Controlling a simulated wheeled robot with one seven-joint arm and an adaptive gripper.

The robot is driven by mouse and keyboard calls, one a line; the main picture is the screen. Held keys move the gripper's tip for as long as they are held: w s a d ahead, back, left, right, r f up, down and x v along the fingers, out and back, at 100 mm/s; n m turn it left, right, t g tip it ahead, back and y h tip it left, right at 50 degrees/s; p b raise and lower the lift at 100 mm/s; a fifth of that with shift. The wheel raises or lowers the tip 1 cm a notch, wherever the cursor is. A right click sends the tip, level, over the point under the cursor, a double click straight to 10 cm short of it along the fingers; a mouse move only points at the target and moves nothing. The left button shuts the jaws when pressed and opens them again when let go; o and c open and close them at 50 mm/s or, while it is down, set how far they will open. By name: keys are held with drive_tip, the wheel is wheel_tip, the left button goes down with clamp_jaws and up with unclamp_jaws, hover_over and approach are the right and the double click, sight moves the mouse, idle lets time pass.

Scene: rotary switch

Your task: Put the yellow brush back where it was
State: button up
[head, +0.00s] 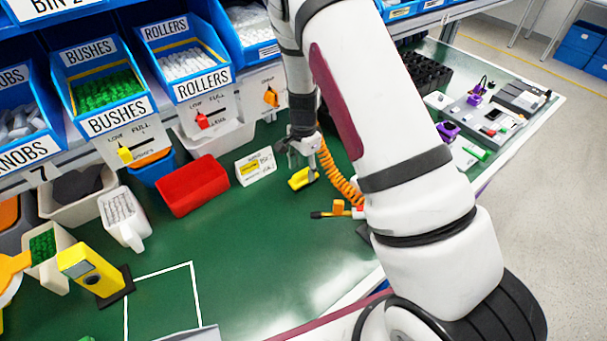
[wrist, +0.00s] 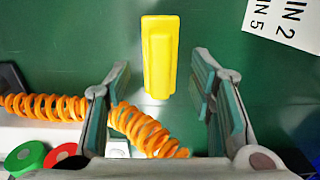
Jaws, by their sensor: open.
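The yellow brush (head: 301,179) lies on the green work mat (head: 240,245), right of a white label card. In the wrist view the brush (wrist: 160,55) is a plain yellow block, lengthwise in the picture; no bristles show. My gripper (head: 306,160) is low over the mat at the brush. In the wrist view my gripper (wrist: 161,85) is open, one finger on each side of the brush's line. The brush lies mostly beyond the fingertips, with its near end about between them. Nothing is held. I cannot tell the height left between fingers and mat.
An orange coiled hose (head: 340,178) runs close to the gripper's right, and at lower left in the wrist view (wrist: 45,106). The label card (head: 256,166) and a red bin (head: 192,185) stand left. A black-tipped tool (head: 330,214) lies nearer. The mat's middle is clear.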

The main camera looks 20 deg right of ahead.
wheel_tip(320, 180, up, 9)
wheel_tip(320, 180, up, 10)
drive_tip(key=n+t+y, duration=0.1)
drive_tip(key=n, duration=0.2)
hover_over(303, 172)
drive_tip(key=s+a, duration=0.2)
drive_tip(key=s, duration=0.2)
drive_tip(key=s+a+r+n+t, duration=0.1)
drive_tip(key=s+r+n+t, duration=0.1)
drive_tip(key=s+r+n, duration=0.5)
drive_tip(key=s+r+n+t, duration=0.1)
drive_tip(key=s+r, duration=0.3)
drive_tip(key=s, duration=0.4)
drive_tip(key=s+r+n+t+h, duration=0.1)
drive_tip(key=s+r+n, duration=0.2)
drive_tip(key=s, duration=0.6)
drive_tip(key=shift+s+r+n, duration=0.2)
drive_tip(key=shift+r+n, duration=0.2)
drive_tip(key=shift+r, duration=0.8)
drive_tip(key=shift+d, duration=0.1)
